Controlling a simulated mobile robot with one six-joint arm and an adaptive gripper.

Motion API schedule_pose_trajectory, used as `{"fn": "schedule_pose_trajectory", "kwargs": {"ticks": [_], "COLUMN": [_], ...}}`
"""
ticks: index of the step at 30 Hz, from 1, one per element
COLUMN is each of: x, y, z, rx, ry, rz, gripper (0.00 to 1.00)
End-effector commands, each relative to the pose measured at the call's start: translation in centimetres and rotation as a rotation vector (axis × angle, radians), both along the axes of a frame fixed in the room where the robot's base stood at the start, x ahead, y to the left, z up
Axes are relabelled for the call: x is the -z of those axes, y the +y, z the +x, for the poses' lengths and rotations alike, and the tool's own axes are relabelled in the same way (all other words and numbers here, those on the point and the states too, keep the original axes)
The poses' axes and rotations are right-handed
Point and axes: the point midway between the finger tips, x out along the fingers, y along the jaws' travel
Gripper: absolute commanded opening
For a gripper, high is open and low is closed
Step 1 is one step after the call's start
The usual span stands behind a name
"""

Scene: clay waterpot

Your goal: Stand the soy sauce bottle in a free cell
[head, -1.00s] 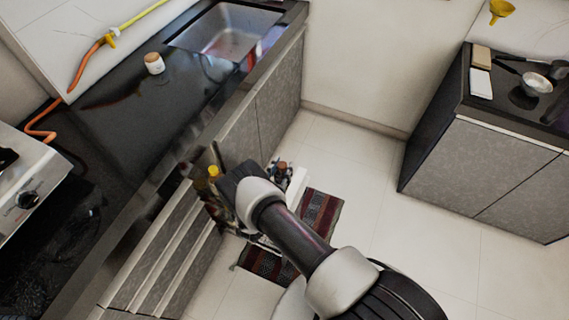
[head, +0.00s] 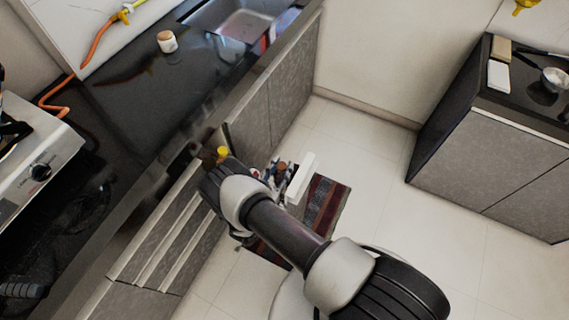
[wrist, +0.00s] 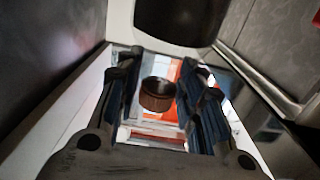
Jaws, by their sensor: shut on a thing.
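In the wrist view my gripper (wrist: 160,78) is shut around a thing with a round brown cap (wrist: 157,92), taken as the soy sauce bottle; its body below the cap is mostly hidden. Red, white and orange patches show beyond it. In the head view my wrist covers the fingers and the held bottle. A small group of bottles and other items (head: 278,172) shows just right of my wrist, beside a white panel (head: 301,178) low by the cabinets. The cells cannot be made out.
A yellow cap (head: 222,152) shows beside my wrist at the counter edge. The dark counter (head: 130,90) carries a white jar (head: 167,41) and the stove (head: 40,160). A striped mat (head: 325,205) lies on the floor. Open floor (head: 370,150) lies to the right.

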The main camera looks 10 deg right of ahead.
Motion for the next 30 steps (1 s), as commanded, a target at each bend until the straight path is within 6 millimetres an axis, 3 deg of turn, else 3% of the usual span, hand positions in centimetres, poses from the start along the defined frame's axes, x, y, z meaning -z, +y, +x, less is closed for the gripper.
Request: {"fn": "schedule_pose_trajectory", "kwargs": {"ticks": [8, 30], "x": [-0.1, 4.9], "y": [1.2, 1.1], "z": [-1.7, -1.6], "rx": [-0.002, 0.000], "ry": [-0.003, -0.003], "rz": [-0.002, -0.001], "gripper": [0.00, 0.00]}}
